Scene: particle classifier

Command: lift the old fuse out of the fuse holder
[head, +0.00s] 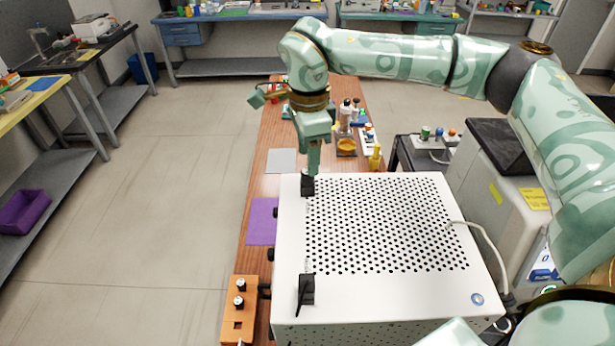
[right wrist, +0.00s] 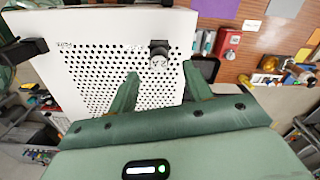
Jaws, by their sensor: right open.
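A black fuse holder (head: 307,187) sits at the far left corner of the white box's top. In the right wrist view a black fitting (right wrist: 158,46) with a pale round piece at its near end shows beyond my fingertips; I cannot tell the old fuse apart from the holder. My right gripper (head: 312,170) points down right above the far holder in the head view. In the right wrist view its two fingers (right wrist: 160,69) are spread, with nothing clearly held between them. A second black fitting (head: 306,290) stands at the box's near left. My left gripper is not in view.
The white perforated box (head: 440,284) stands on a wooden bench (head: 262,183). An orange block (head: 239,325) with black-capped pieces and a square hole lies at the near left. A purple mat (head: 262,221) lies left of the box. Bottles and small items crowd the bench behind it.

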